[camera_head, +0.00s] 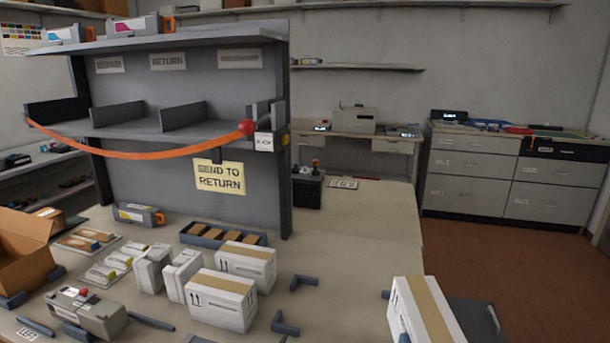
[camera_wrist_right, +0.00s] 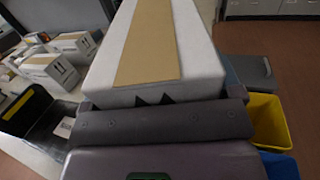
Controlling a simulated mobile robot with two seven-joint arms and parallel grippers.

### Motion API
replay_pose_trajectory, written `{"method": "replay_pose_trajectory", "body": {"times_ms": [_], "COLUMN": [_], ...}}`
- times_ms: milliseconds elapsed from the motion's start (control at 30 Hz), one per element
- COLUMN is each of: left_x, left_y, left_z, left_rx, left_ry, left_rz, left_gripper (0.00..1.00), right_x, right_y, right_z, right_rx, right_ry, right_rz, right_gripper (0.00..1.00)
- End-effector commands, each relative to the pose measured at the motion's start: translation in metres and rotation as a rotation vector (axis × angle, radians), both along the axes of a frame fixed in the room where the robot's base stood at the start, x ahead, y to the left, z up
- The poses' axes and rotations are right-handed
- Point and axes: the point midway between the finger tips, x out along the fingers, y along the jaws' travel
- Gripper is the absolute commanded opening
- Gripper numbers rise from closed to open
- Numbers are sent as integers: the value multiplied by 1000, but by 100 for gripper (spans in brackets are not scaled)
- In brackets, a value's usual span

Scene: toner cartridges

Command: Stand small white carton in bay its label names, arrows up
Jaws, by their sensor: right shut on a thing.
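My right gripper (camera_wrist_right: 165,118) is shut on a white carton (camera_head: 428,312) with tan tape along its top, at the lower right of the head view. Arrows on its left face there point up, toward the taped top. The carton also fills the upper middle of the wrist view (camera_wrist_right: 190,50), where dark arrow tips show just above my gripper. No readable label shows on it. The grey shelf unit (camera_head: 262,206) has a row of bays split by upright dividers. The middle plate (camera_head: 168,61) reads RETURN; the side plates are too blurred to read. My left gripper is not in view.
An orange strap (camera_head: 150,156) hangs across the bay fronts to a red knob (camera_head: 248,128). A yellow sign (camera_head: 219,177) reads SEND TO RETURN. Several white cartons (camera_head: 222,299) stand on the bench (camera_head: 350,245). A yellow bin (camera_wrist_right: 268,120) stands right of my wrist.

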Motion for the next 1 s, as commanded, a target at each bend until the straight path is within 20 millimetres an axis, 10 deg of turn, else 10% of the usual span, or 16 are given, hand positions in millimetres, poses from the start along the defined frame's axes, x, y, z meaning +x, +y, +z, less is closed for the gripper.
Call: {"method": "replay_pose_trajectory", "body": {"times_ms": [333,1000], "left_x": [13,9], "left_y": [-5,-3], "left_z": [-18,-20], "left_rx": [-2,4], "left_ry": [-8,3], "left_rz": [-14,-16], "left_gripper": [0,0], "right_x": [1,2], "right_y": [1,2], "right_z": [-56,-59], "right_rx": [-1,2], "right_ry": [55,59], "right_rz": [10,11], "right_gripper": [44,44]}}
